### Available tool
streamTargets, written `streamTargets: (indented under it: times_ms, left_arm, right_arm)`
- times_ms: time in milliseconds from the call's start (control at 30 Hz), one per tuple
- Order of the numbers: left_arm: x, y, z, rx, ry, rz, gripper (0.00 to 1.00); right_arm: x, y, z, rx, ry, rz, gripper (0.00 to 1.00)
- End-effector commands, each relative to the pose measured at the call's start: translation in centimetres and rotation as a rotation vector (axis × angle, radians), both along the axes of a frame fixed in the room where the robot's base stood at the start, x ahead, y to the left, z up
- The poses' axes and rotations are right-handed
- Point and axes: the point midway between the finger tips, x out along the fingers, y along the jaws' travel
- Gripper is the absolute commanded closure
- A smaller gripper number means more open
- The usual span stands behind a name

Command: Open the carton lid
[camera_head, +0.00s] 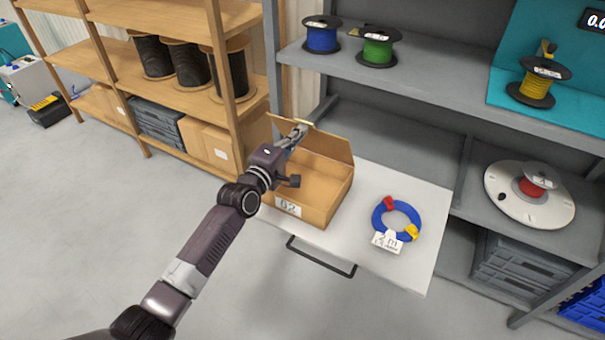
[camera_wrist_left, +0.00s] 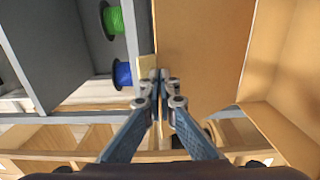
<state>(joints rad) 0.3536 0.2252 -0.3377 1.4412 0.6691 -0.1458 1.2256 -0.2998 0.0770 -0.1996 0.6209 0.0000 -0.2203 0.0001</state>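My left gripper (camera_head: 300,130) reaches over the carton to the lid's upper left edge, beside a pale tab (camera_head: 305,122). In the left wrist view the fingertips (camera_wrist_left: 160,78) are close together at the edge of the lid (camera_wrist_left: 195,55), with the tab (camera_wrist_left: 146,75) beside them. They look shut on the lid edge. My right gripper is not in view.
A blue cable coil (camera_head: 380,217) with a tag lies right of the carton on the white board (camera_head: 425,250). Blue (camera_head: 321,38) and green (camera_head: 378,50) reels stand on the shelf above. A wooden rack (camera_head: 240,60) stands behind left.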

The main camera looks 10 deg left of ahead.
Motion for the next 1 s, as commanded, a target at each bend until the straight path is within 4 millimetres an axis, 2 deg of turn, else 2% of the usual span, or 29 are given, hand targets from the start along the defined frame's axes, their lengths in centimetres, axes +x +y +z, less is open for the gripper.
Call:
streamTargets:
  times_ms: [167, 800, 1000]
  left_arm:
    - [0.5, -0.2, -0.1, -0.001, 0.0, 0.0, 1.0]
    - [5.9, -2.1, 0.6, -0.001, -0.001, 0.0, 1.0]
    - [6.8, -2.4, 0.8, -0.001, 0.0, 0.0, 1.0]
  right_arm:
    - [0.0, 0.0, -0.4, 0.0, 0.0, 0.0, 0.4]
    - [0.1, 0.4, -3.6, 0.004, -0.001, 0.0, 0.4]
    - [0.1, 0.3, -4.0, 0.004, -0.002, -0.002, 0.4]
